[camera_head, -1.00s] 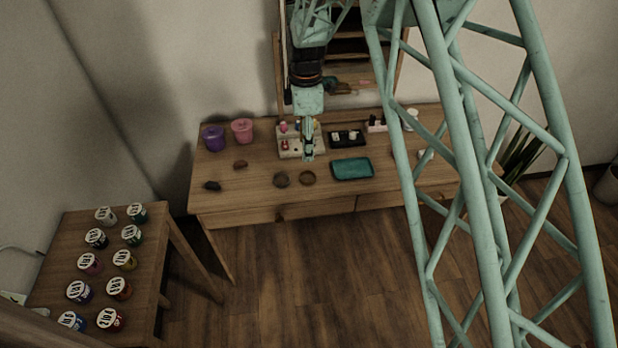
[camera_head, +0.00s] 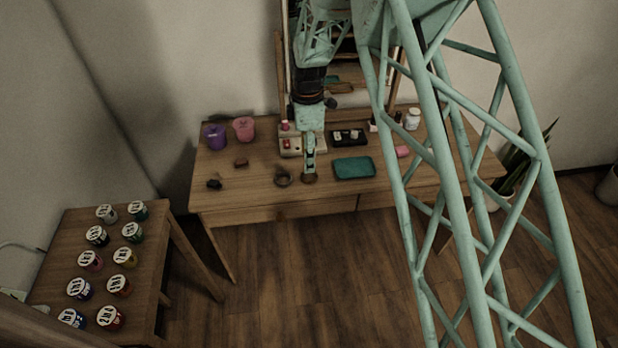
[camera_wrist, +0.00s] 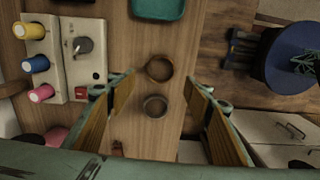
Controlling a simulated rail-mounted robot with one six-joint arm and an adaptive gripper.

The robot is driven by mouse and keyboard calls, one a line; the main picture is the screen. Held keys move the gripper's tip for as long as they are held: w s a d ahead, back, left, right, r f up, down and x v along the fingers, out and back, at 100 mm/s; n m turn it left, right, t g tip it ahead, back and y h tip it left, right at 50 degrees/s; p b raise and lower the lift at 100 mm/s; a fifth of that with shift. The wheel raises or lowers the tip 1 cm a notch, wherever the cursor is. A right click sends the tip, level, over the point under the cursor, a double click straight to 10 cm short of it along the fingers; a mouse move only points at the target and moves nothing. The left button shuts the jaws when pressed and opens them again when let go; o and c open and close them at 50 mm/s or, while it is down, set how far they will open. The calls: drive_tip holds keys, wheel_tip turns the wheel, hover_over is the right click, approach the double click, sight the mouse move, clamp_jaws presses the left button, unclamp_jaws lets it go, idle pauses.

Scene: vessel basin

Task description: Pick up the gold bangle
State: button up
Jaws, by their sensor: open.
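The gold bangle (camera_head: 309,181) lies flat near the front edge of the wooden table, to the left of the teal tray. In the wrist view the bangle (camera_wrist: 159,79) is a brown-gold ring seen between the fingertips, nearer the tray. A darker, greyish ring (camera_head: 282,182) lies close to its left; that ring (camera_wrist: 155,115) also shows lower in the wrist view. My gripper (camera_head: 309,171) is over the gold bangle and partly hides it in the head view. In the wrist view my gripper (camera_wrist: 160,82) is open, with nothing held; its height above the bangle is hard to tell.
The teal tray (camera_head: 354,168) is close on the right. A pale stand (camera_head: 289,152) with coloured pieces and a black tray (camera_head: 348,137) are behind. Purple (camera_head: 214,138) and pink (camera_head: 244,129) cups stand back left. Small dark items lie on the left. A mirror rises behind.

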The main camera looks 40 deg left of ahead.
sight(309, 178)
drive_tip(key=shift+f, duration=1.35)
drive_tip(key=shift+d+f+b, duration=0.2)
drive_tip(key=shift+f+b, duration=0.2)
drive_tip(key=shift+f, duration=2.2)
drive_tip(key=shift+c, duration=0.5)
drive_tip(key=c, duration=0.8)
